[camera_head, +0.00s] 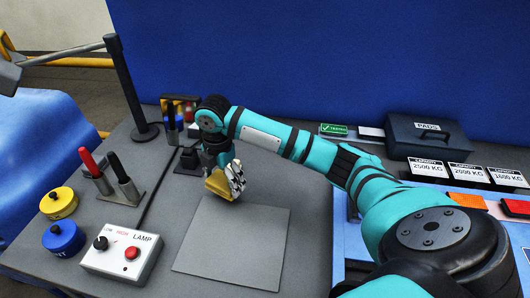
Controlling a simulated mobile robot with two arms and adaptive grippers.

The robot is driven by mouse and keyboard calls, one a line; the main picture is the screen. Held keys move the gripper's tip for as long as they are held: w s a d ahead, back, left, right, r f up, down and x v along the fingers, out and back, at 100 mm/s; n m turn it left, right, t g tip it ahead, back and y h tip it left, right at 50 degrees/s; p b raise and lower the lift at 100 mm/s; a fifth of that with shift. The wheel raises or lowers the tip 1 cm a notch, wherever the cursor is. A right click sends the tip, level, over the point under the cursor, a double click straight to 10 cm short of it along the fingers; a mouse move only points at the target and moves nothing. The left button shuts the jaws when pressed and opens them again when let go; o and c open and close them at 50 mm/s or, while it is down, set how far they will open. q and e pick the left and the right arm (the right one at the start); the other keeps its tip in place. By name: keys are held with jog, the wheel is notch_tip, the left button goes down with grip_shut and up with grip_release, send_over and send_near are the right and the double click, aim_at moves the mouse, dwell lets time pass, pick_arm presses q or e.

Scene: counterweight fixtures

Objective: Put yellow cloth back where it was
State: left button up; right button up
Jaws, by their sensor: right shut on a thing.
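The yellow cloth (218,183) is a small folded yellow piece in the jaws of my right gripper (233,184). My right arm reaches in from the lower right, and the gripper points down just past the far left edge of a grey square mat (232,250). The gripper is shut on the cloth. I cannot tell whether the cloth touches the bench (185,205). The mat is bare. My left gripper is not in view.
A lamp control box (122,255), yellow (59,203) and blue (64,238) round pots, and a stand with red- and black-handled tools (112,180) are at left. A black post (127,85) rises behind. Capacity cards (468,172) and a PADS case (425,137) are at right.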

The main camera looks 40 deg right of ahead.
jog(key=d, duration=0.1)
jog(key=d+p, duration=0.1)
jog(key=d, duration=0.3)
jog(key=shift+s+d+f+p, duration=0.2)
jog(key=shift+s+d+p, duration=0.05)
jog(key=shift+s+p, duration=0.15)
jog(key=p, duration=0.2)
send_over(272, 179)
jog(key=a, duration=0.1)
jog(key=shift+w+a+f, duration=0.1)
jog(key=shift+w+f, duration=0.05)
jog(key=shift+f, duration=0.4)
jog(key=f, duration=0.1)
jog(key=d+f+p, duration=0.1)
jog(key=f, duration=0.1)
jog(key=shift+s+d+f+p, duration=0.1)
jog(key=shift+s+d+p, duration=0.1)
jog(key=shift+p, duration=0.1)
jog(key=shift+w+a+f, duration=0.1)
jog(key=shift+f, duration=0.15)
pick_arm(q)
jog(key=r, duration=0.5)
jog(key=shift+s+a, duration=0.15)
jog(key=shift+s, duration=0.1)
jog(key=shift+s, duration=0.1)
pick_arm(e)
jog(key=o, duration=0.9)
jog(key=shift+c, duration=0.2)
